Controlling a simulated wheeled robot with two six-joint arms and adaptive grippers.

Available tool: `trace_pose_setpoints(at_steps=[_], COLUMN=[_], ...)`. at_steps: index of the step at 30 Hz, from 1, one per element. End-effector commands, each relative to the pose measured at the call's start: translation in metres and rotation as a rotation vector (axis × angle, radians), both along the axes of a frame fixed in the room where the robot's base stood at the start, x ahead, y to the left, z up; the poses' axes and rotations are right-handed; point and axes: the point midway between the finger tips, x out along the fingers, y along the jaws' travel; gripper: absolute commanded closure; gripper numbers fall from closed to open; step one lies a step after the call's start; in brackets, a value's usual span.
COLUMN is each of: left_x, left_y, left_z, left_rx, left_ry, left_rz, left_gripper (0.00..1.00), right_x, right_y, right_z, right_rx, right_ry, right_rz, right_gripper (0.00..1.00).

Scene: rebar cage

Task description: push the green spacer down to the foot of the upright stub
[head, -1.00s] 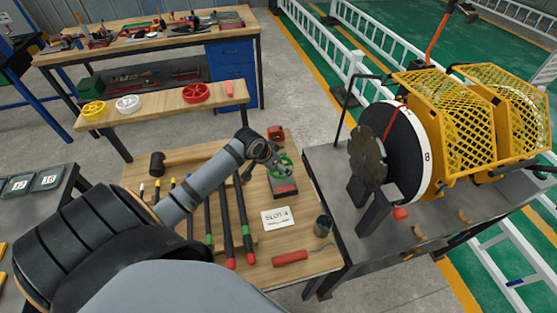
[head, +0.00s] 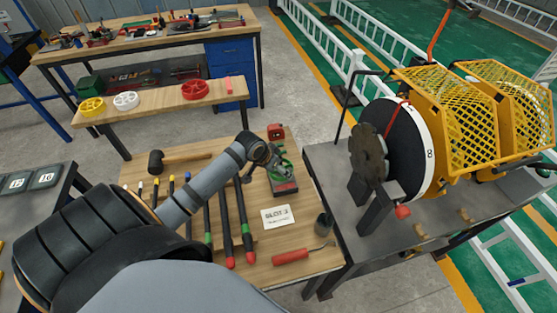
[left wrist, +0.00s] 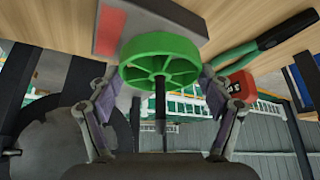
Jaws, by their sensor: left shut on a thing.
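The green spacer (left wrist: 160,60) is a spoked wheel around the upright stub (left wrist: 160,103), a dark rod that sticks out through its hub in the left wrist view. The stub's foot block (left wrist: 112,30) is grey with a red stripe; it also shows on the wooden bench in the head view (head: 285,188). My left gripper (left wrist: 160,78) is shut on the spacer, with one finger at each side of its rim. The spacer hides the foot of the stub, so I cannot tell whether it touches the block. My right gripper is in neither view.
A red tape measure (head: 275,131) stands just behind the block. A white label card (head: 277,216), dark bars (head: 226,230) and a red-handled tool (head: 290,256) lie nearer.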

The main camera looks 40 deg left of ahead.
Motion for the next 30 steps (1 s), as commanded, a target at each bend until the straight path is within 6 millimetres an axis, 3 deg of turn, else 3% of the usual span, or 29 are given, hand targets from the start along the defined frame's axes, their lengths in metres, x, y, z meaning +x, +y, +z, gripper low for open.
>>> trace_pose_setpoints(at_steps=[14,15,18,30], left_x=[0.0,0.0,0.0,-0.001], left_y=[0.0,0.0,0.0,0.001], left_z=[-0.013,-0.012,-0.011,-0.009], left_rx=[-0.001,0.0,0.0,0.001], left_ry=[0.0,0.0,0.0,0.0], left_rz=[0.0,0.0,0.0,0.0], left_gripper=[0.45,0.15,0.02,0.0], right_x=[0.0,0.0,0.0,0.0], right_y=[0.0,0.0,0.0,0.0], right_z=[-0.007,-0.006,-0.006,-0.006], right_rx=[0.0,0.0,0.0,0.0], right_ry=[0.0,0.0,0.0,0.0], right_rz=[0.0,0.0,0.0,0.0], right_gripper=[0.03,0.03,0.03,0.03])
